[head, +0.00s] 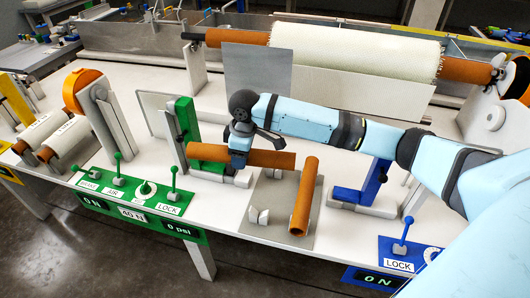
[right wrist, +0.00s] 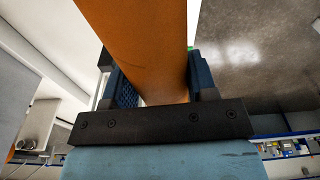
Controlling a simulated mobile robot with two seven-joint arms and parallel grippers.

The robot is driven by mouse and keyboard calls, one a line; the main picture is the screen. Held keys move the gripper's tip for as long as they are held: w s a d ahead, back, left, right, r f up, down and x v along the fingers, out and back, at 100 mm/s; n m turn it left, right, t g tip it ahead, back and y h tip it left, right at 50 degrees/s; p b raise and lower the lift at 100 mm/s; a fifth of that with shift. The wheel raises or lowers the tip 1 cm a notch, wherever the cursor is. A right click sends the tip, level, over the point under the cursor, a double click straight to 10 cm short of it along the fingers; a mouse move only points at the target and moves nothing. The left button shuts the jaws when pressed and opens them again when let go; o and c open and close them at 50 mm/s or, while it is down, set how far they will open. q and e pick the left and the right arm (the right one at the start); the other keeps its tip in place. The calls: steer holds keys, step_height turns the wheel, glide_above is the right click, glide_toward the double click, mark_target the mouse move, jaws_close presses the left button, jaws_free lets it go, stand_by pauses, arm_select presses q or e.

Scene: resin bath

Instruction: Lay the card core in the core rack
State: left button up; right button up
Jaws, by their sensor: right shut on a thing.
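My right gripper (head: 240,150) points down and is shut on a brown card core (head: 270,158). The core lies crosswise, its left end close to the green stand (head: 186,130). In the right wrist view the core (right wrist: 145,45) runs between the two dark fingers of the gripper (right wrist: 158,85). A second brown core (head: 304,198) lies lengthwise along the plate's right side. The held core is over or just behind the plate's back edge; its height is unclear. My left gripper is out of view.
A blue stand (head: 365,190) is right of the plate. Green (head: 140,200) and blue (head: 400,255) lever panels line the front edge. Behind, a large white roll (head: 350,55) on a brown core spans the machine, with a grey sheet (head: 258,72) hanging. My right arm crosses the table's right.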

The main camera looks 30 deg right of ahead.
steer(key=d+f+n+g+p, duration=0.1)
steer(key=d+f+n+p, duration=0.2)
steer(key=n, duration=1.3)
steer(key=shift+s+d+f+n+g, duration=0.2)
steer(key=shift+d+f+n+g, duration=0.2)
steer(key=shift+d+f, duration=1.8)
steer(key=shift+d+r, duration=0.65)
steer(key=shift+r, duration=0.05)
steer(key=shift+f+b, duration=2.4)
steer(key=shift+f, duration=3.45)
steer(key=o, duration=1.1)
steer(key=shift+c, duration=0.2)
